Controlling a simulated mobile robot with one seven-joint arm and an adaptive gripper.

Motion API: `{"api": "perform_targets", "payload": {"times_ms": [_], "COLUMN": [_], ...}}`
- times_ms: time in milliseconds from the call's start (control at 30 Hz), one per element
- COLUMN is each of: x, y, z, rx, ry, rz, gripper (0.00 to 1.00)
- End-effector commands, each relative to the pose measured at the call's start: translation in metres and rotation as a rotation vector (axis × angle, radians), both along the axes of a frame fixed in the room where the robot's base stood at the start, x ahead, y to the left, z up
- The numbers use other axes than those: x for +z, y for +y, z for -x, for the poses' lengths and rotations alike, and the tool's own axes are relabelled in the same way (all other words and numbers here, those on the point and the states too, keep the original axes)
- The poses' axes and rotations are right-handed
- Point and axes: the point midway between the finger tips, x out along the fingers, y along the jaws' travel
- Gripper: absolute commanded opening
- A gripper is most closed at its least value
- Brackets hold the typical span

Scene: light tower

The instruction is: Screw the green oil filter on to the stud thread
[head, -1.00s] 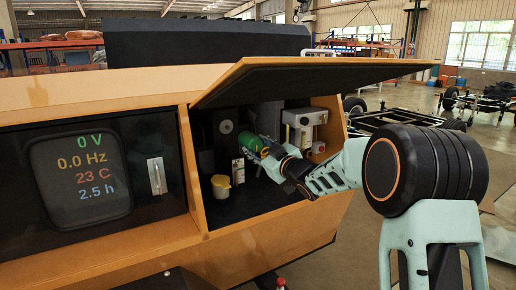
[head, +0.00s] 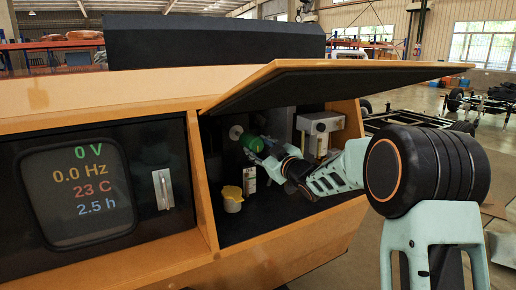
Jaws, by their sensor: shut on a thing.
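The green oil filter (head: 253,143) is inside the open compartment of the orange cabinet, lying roughly sideways. My gripper (head: 262,150) is shut on it from the right; the fingertips are small and partly hidden. The filter's left end is close to the disc. I cannot tell whether they touch, and the stud thread itself is not visible.
A yellow-capped container (head: 232,198) and a small white bottle (head: 249,180) stand below the filter. A white box-shaped unit (head: 320,124) is at the right. The raised lid (head: 345,80) hangs over my arm, and the compartment's side wall (head: 203,185) bounds the left.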

Motion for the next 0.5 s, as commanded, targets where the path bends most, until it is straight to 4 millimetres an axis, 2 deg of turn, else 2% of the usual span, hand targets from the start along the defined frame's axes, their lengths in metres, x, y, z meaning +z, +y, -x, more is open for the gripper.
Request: {"api": "perform_targets", "payload": {"times_ms": [233,500], "x": [0.0,0.0], "y": [-0.001,0.013], "z": [0.0,-0.019], "rx": [0.003,0.004], "ry": [0.009,0.008], "rz": [-0.016,-0.016], "gripper": [0.1,0.1]}}
